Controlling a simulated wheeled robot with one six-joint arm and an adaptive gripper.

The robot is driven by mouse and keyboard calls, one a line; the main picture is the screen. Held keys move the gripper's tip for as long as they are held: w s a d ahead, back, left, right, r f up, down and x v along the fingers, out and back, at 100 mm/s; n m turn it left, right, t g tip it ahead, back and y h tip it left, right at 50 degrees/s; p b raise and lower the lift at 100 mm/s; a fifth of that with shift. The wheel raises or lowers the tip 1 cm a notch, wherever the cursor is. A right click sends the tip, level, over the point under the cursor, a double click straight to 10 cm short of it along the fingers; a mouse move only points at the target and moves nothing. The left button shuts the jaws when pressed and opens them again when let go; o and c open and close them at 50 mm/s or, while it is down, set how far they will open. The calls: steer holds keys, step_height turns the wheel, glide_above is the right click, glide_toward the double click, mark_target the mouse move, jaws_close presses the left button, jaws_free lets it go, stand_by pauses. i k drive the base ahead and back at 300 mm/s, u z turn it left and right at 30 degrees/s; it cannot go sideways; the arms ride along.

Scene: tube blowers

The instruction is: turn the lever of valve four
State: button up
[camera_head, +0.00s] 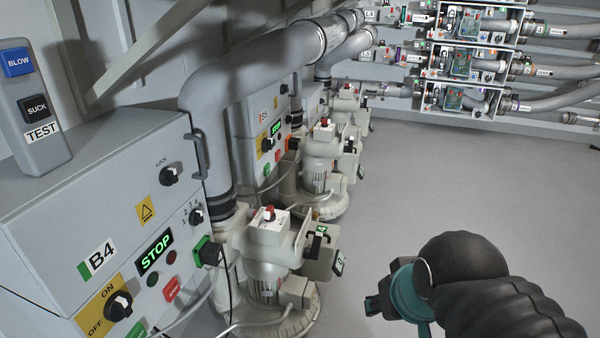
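The nearest valve (293,252), a cream body on top of a blower, stands left of the picture's centre. A green label (320,229) with a small 4 sits on its right side. A black lever-like part (317,240) is just below the label; its exact position is hard to tell. My gripper (396,300) is at the lower right, at the end of my black-sleeved arm.
A grey control box (60,215) labelled B4, with a lit STOP display (155,252), fills the left. A BLOW/SUCK panel (35,105) stands on it. Large grey pipes (250,65) run overhead. More blowers (318,180) recede behind. Wall racks (462,65) are far back. Right floor is clear.

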mark_target(312, 252)
steer(key=k, duration=0.6)
steer(key=u, duration=0.55)
steer(key=i, duration=1.05)
steer(key=z, duration=0.6)
